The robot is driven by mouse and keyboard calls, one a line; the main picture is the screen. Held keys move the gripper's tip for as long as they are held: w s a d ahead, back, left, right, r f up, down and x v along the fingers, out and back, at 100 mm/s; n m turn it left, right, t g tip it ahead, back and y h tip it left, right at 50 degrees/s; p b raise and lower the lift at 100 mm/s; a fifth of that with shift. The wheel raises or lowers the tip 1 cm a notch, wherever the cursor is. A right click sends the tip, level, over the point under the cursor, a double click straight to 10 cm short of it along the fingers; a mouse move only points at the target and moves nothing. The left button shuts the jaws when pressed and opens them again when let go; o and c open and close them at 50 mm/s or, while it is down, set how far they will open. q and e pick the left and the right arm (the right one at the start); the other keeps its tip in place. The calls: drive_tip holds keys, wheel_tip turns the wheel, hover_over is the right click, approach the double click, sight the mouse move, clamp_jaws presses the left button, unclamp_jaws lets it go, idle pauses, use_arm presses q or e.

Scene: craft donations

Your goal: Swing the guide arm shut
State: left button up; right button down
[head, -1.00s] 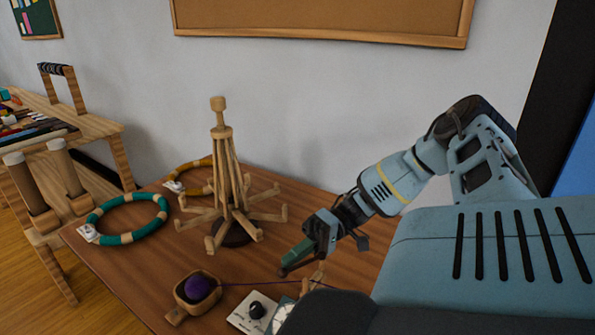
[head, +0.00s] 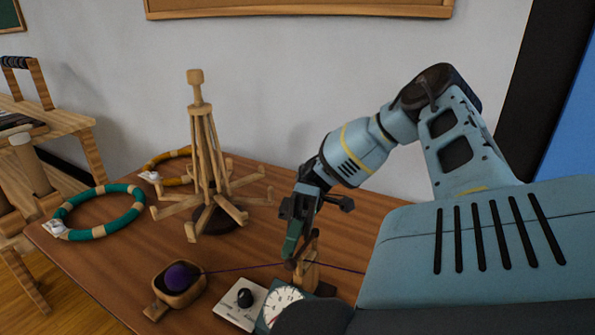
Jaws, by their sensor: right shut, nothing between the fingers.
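My right gripper (head: 290,262) is shut and empty, pointing down beside a small upright wooden piece (head: 309,272) that looks like the guide arm. The fingertips are at or very near its left side; I cannot tell whether they touch. A purple yarn strand (head: 238,269) runs from a purple ball (head: 182,276) in a wooden bowl (head: 163,299) past this piece to the right. The wooden yarn swift (head: 206,165) stands behind on its dark base. A dial gauge (head: 283,303) sits just in front of the wooden piece. My left gripper is not in view.
A white box with a black knob (head: 245,297) lies between bowl and gauge. A green ring (head: 126,228) and a yellow ring (head: 158,163) lie on the brown table (head: 90,273) at the left. My right arm covers the table's right side.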

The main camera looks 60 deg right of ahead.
idle(0.4)
drive_tip(key=b+v, duration=0.1)
drive_tip(key=v, duration=0.6)
drive_tip(key=shift+d+b, duration=0.4)
drive_tip(key=shift+r, duration=0.15)
